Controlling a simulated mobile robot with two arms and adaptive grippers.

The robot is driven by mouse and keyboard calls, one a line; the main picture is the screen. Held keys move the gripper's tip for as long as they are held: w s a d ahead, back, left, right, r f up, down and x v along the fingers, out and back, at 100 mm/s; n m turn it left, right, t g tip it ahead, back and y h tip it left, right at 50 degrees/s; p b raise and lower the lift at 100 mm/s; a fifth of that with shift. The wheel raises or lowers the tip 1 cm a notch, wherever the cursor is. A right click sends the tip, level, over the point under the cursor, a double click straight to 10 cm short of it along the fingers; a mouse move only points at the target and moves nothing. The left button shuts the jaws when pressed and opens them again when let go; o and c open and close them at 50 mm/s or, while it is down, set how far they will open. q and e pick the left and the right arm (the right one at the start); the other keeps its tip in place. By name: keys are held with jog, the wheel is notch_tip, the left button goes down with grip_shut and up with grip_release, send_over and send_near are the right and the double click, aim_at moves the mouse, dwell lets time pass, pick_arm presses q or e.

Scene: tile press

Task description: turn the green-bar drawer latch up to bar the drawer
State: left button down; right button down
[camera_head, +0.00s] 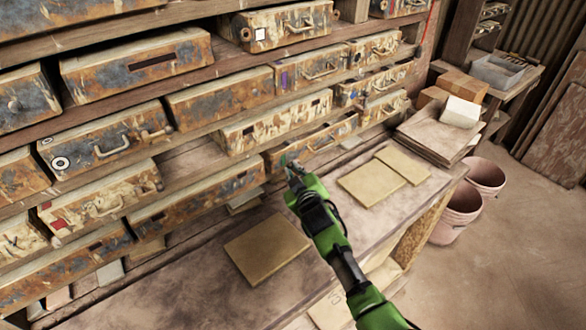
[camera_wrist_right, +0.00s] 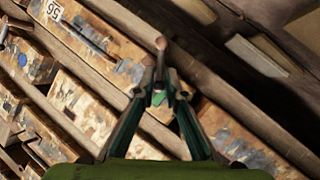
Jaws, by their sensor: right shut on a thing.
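The drawer with the green bar (camera_head: 283,160) is in the lower row of the worn, paint-stained drawers, just beyond my right gripper. The green bar also shows in the right wrist view (camera_wrist_right: 182,95), between the fingers. My right gripper (camera_head: 291,168) reaches in from the lower right, up against the drawer front. In the wrist view its fingertips (camera_wrist_right: 158,75) close together on the small latch (camera_wrist_right: 160,45), whose brownish rounded end shows just past them. The fingers hide most of the latch, so its exact angle is hard to tell. My left gripper is out of view.
Flat tan tiles (camera_head: 267,248) lie on the workbench (camera_head: 190,270) below the drawers, with more (camera_head: 371,183) to the right of my arm. Other drawers with handles surround the latch closely. Pink buckets (camera_head: 458,212) stand on the floor at right.

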jog(key=c, duration=2.2)
grip_release()
jog(key=v, duration=1.2)
